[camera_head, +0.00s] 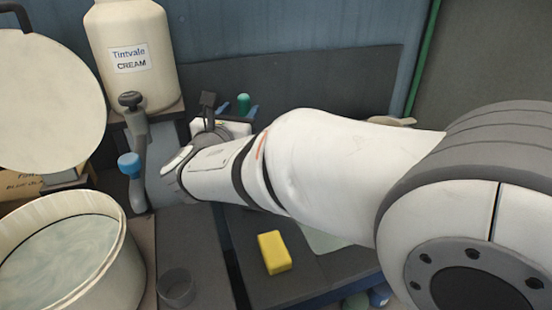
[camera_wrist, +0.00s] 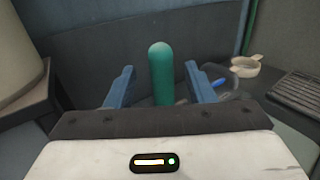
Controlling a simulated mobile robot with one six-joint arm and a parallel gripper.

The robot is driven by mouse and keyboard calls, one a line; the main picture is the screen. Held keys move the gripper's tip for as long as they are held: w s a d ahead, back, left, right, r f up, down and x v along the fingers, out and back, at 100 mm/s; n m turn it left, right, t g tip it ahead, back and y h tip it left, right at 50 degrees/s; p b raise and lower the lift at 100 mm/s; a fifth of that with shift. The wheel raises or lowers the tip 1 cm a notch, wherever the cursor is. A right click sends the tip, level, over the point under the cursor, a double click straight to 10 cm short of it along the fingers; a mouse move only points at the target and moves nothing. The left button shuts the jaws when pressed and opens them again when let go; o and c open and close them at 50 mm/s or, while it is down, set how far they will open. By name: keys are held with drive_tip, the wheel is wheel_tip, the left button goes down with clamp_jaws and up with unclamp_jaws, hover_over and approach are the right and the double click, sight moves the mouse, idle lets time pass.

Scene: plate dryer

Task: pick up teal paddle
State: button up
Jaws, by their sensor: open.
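The teal paddle (camera_wrist: 161,78) shows in the wrist view as an upright rounded teal handle. My gripper (camera_wrist: 159,70) is open, with one blue finger to the left of the handle and one to the right in the picture. There are visible gaps on both sides. The lower part of the paddle is hidden behind the gripper body. In the head view only the teal top (camera_head: 244,100) shows beyond my gripper (camera_head: 238,110); my arm and wrist hide most of the rest.
A cream jug (camera_head: 128,85) stands at back left. A round tub (camera_head: 125,265) and upright pale lid (camera_head: 45,100) are at left. A yellow block (camera_head: 274,252) and grey cup (camera_head: 176,288) are in front. A beige ring-shaped item (camera_wrist: 246,68) lies behind right.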

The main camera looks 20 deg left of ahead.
sight(242, 107)
drive_tip(key=w, duration=0.3)
drive_tip(key=shift+w+a+r, duration=0.1)
drive_tip(key=shift+w, duration=0.2)
drive_tip(key=c, duration=1)
drive_tip(key=shift+r, duration=0.1)
drive_tip(key=shift+c, duration=0.2)
